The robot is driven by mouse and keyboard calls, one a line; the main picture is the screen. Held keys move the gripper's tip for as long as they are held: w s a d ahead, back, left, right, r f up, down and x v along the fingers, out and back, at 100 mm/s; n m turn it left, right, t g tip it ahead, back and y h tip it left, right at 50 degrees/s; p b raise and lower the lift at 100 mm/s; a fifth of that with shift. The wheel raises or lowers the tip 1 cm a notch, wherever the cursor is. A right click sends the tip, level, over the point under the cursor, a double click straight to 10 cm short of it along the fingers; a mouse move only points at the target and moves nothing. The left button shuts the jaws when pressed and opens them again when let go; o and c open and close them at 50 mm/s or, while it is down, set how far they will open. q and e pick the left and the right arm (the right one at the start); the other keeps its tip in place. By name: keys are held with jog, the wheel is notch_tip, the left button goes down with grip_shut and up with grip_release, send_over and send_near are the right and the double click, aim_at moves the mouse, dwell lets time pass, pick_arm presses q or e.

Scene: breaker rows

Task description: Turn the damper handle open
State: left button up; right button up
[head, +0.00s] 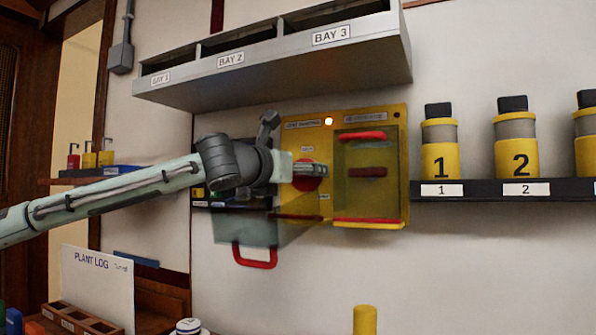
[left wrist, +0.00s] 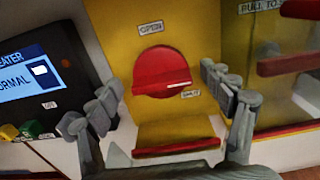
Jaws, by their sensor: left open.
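The damper handle is a round red dial with a raised bar (left wrist: 162,80) on a yellow panel (head: 300,135). In the left wrist view, the bar lies about level, with a pale mark toward its right end. A label reading OPEN is above the dial, and another that appears to read SHUT is at its lower right. My left gripper (head: 312,170) is in front of the dial. In the left wrist view its open fingers (left wrist: 164,84) stand on either side of the dial, with nothing between them; I cannot tell whether they touch it. My right gripper is not in view.
A clear-fronted yellow box (head: 368,212) with red bars adjoins the dial on the right. A screen unit (left wrist: 45,80) is to its left. A bay shelf (head: 275,70) overhangs above; numbered bottles (head: 438,160) stand at right.

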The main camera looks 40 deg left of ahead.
pick_arm(q)
jog(key=c, duration=1.2)
jog(key=shift+o, duration=0.2)
jog(key=n, duration=0.4)
jog(key=shift+a+n, duration=0.1)
jog(key=shift+n, duration=0.3)
jog(key=n, duration=0.4)
jog(key=shift+f+n, duration=0.1)
jog(key=shift+n, duration=0.2)
jog(key=n, duration=0.4)
jog(key=shift+s+f, duration=0.1)
jog(key=shift+n, duration=2.2)
jog(key=shift+a, duration=0.1)
